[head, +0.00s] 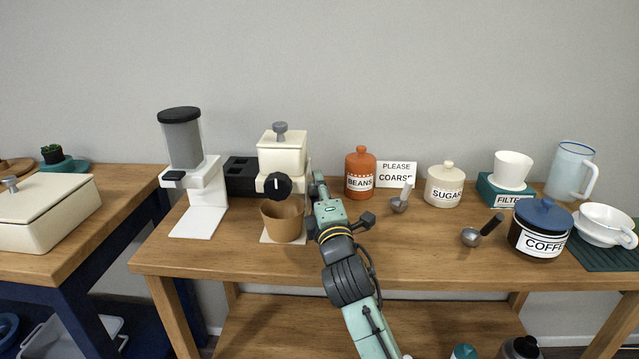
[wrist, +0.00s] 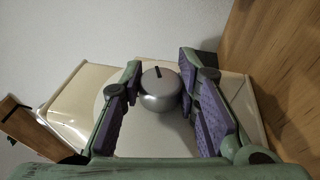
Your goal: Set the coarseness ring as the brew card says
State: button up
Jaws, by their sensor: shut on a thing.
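The cream grinder (head: 283,155) stands left of centre, with a black knob (head: 278,184) on its front and a brown cup (head: 284,220) below. My gripper (head: 316,182) is at its right side; the fingertips are mostly hidden there in the head view. In the wrist view, my gripper (wrist: 162,78) is shut on a round grey knob (wrist: 162,95) with a short dark mark at its top edge. A pale round disc (wrist: 150,135) lies behind this knob. I cannot tell which part is the coarseness ring. The card (head: 397,174) reads "PLEASE COARSE".
The beans jar (head: 360,175) stands close to the right of my arm. Two scoops (head: 399,204), (head: 472,236), the sugar jar (head: 445,186) and the coffee jar (head: 540,232) stand further right. A white machine (head: 205,195) is on the left.

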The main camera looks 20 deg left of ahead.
jog(key=r+g+h+p, duration=0.1)
jog(key=g+p, duration=0.1)
jog(key=p, duration=0.1)
jog(key=shift+r+m+p, duration=0.1)
jog(key=shift+m+p, duration=0.2)
jog(key=shift+p, duration=0.1)
jog(key=g+h+p, duration=0.1)
jog(key=g+p, duration=0.2)
jog(key=p, duration=0.2)
jog(key=shift+m+h, duration=0.4)
jog(key=shift+f+g+h+p, duration=0.25)
jog(key=shift+g+h+p, duration=0.35)
jog(key=shift+g+p, duration=0.5)
jog(key=shift+f+m+g+h, duration=0.2)
jog(key=shift+m+g+h, duration=0.15)
jog(key=shift+g, duration=0.65)
jog(key=o, duration=1.2)
jog(key=shift+f, duration=0.1)
jog(key=v, duration=1.2)
jog(key=shift+w, duration=0.2)
